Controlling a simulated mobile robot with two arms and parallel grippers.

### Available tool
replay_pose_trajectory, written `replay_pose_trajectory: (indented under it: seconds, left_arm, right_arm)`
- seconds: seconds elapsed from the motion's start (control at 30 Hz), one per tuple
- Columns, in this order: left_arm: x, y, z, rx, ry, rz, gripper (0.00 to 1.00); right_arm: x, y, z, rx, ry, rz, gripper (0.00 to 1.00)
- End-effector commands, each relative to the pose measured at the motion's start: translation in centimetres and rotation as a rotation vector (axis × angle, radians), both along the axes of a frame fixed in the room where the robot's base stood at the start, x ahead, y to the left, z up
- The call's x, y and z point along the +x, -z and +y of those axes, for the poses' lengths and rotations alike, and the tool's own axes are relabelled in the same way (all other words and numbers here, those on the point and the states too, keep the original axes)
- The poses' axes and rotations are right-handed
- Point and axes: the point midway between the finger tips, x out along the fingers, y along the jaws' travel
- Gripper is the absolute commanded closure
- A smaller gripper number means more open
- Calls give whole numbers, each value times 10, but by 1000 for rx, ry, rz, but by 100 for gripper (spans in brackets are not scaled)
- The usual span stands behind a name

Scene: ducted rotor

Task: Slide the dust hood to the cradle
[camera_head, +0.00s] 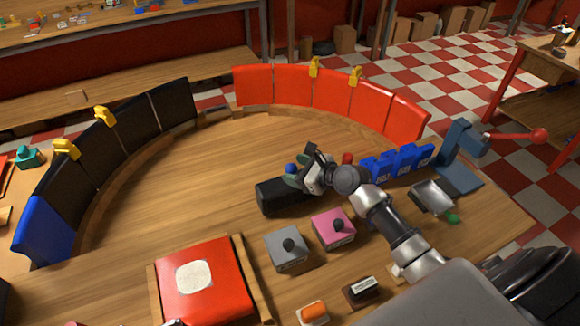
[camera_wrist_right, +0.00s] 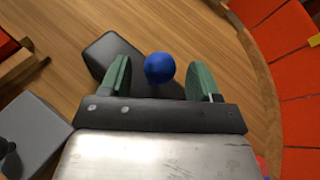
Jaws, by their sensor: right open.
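A long black block (camera_head: 283,194) lies on the wooden table and is probably the dust hood, though I cannot be sure. A blue ball (camera_head: 291,168) shows just beside it. In the right wrist view the blue ball (camera_wrist_right: 159,68) is between the green fingers of my right gripper (camera_wrist_right: 163,82), with a gap on each side, and the black block (camera_wrist_right: 108,50) is behind the left finger. In the head view my right gripper (camera_head: 299,171) is open over the block's right end and hides part of it. I cannot tell which thing is the cradle. My left gripper does not show clearly.
A red box (camera_head: 225,290) with a pale patch sits between wooden rails. Grey (camera_head: 287,250) and pink (camera_head: 333,229) knobbed blocks stand in front. Blue holders (camera_head: 398,163) and a metal tray (camera_head: 433,197) are right. Black (camera_head: 120,140) and red (camera_head: 318,92) curved panels border clear wood.

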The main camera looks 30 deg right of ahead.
Motion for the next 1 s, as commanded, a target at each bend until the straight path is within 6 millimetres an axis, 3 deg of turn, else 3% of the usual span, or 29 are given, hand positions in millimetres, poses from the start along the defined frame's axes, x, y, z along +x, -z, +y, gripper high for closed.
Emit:
replay_pose_trajectory:
  seconds: [0.27, 0.53, 0.93, 1.0]
  left_arm:
    - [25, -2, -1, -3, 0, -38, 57]
    - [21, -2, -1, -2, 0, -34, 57]
    - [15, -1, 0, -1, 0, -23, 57]
    - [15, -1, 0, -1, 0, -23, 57]
  right_arm:
    - [21, 10, 10, 0, 0, 0, 38]
    - [21, 10, 10, -1, 0, 0, 38]
    - [21, 10, 10, -1, 0, 0, 99]
    - [21, 10, 10, -1, 0, 0, 100]
